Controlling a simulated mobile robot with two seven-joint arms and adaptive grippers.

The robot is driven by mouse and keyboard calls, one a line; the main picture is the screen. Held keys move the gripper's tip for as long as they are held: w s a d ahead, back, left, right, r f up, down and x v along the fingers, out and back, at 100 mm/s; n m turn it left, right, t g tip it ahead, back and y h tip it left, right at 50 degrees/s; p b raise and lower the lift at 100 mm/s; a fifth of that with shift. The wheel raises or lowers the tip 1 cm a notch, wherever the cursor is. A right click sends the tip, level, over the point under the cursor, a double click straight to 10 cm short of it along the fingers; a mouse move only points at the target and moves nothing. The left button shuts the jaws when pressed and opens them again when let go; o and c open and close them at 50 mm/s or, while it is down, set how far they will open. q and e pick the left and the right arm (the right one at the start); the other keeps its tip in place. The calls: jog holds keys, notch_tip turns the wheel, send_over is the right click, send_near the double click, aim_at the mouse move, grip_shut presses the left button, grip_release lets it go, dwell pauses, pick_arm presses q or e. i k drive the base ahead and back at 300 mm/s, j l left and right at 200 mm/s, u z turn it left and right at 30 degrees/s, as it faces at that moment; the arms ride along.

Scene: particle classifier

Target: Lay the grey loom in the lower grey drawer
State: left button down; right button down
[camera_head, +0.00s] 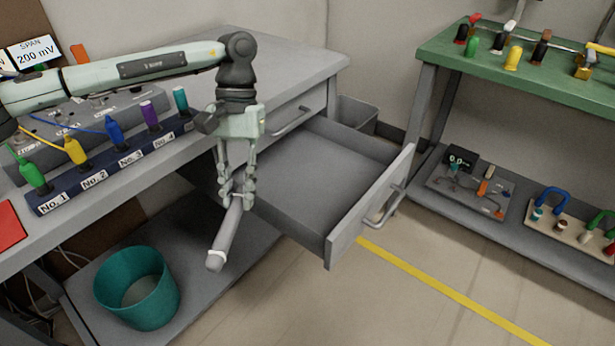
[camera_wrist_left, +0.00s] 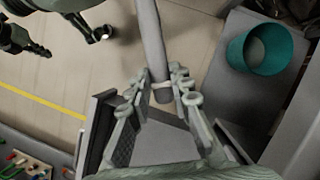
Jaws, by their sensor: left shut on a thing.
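The grey loom (camera_head: 228,238) is a thick grey rod with a pale band near its lower end. My left gripper (camera_head: 237,200) points down and is shut on its upper part. The loom hangs tilted, its free end down and to the left, beside the left side of the open lower grey drawer (camera_head: 318,180). The drawer is pulled out under the bench and its visible floor is bare. In the left wrist view the loom (camera_wrist_left: 152,42) runs up from between the fingers (camera_wrist_left: 160,92).
A teal bin (camera_head: 137,290) stands on the low shelf at the lower left. Several coloured plugs stand in a labelled rack (camera_head: 120,160) on the bench. A green-topped bench (camera_head: 520,75) is at the right. Open floor lies in front of the drawer.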

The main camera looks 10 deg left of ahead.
aim_at(319, 199)
jog(key=l+u, duration=0.2)
jog(key=l, duration=0.35)
jog(key=l+u, duration=0.25)
jog(key=l, duration=0.25)
jog(key=k+l+u, duration=0.2)
jog(key=l, duration=0.35)
jog(key=l+u, duration=0.2)
jog(key=l, duration=0.3)
jog(key=k, duration=0.05)
